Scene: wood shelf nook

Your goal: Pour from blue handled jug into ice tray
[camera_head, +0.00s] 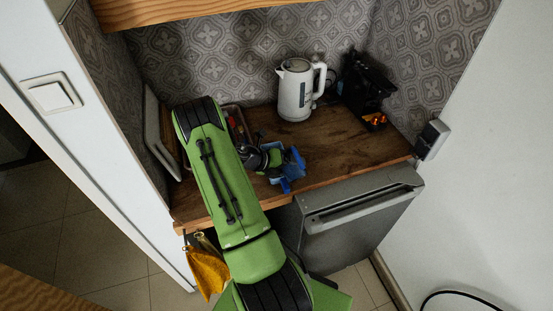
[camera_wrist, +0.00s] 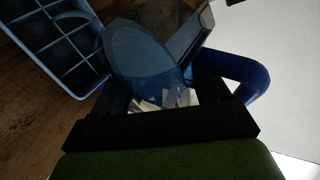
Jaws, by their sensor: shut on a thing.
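The tray is blue with several square compartments, on the wood at the upper left, cut by the frame edge. No stream of liquid shows. In the head view my gripper (camera_head: 267,158) is beside the blue jug (camera_head: 292,168) over the front of the counter. My green arm partly blocks the view, and I cannot make out the tray there.
A white kettle (camera_head: 296,92) stands at the back of the wooden counter (camera_head: 345,148), with a black coffee machine (camera_head: 366,85) to its right. A container with small items (camera_head: 235,122) is behind my arm. A yellow cloth (camera_head: 207,271) hangs at the front left.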

